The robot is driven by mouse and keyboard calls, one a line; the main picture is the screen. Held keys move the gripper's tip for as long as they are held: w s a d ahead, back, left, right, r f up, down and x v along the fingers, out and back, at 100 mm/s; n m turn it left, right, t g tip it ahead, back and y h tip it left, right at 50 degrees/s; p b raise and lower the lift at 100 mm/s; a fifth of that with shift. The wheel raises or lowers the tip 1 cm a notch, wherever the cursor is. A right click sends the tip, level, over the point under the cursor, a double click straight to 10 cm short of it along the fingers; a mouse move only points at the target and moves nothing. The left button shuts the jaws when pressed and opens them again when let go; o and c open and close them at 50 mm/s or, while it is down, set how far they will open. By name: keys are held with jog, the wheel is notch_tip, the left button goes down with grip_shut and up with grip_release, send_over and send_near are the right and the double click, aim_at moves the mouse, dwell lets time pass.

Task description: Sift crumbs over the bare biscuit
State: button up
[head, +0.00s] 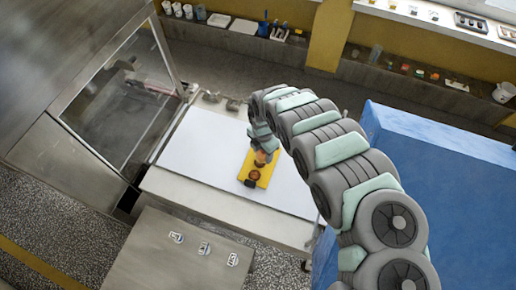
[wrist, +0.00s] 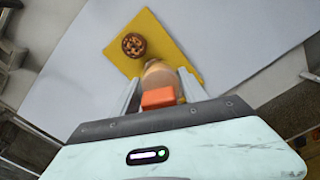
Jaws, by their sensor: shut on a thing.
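A yellow board (wrist: 165,35) lies on the white surface, and it also shows in the head view (head: 268,170). A round brown biscuit (wrist: 133,45) with a dark, lumpy top sits on the board in the wrist view. My gripper (wrist: 160,85) is shut on a tan, rounded shaker (wrist: 160,70) with an orange block at its near side. The shaker is over the board, near one edge, beside the visible biscuit in the picture. It hides part of the board beneath. In the head view, small brown shapes lie on the board below my gripper (head: 265,150), too small to tell apart.
The white table (head: 205,150) is clear around the board. A metal machine with a glass door (head: 120,90) stands at the left. A blue block (head: 440,170) is at the right. Shelves with small items (head: 420,70) line the back.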

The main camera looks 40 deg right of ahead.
jog(key=shift+s+d, duration=0.1)
jog(key=shift+s, duration=0.1)
jog(key=shift+w, duration=0.1)
jog(key=shift+w+a+b, duration=0.25)
jog(key=shift+w+b, duration=0.2)
jog(key=shift+w, duration=0.15)
jog(key=shift+w+a+b, duration=0.3)
jog(key=shift+w, duration=0.4)
jog(key=shift+s+r, duration=0.1)
jog(key=shift+s, duration=0.1)
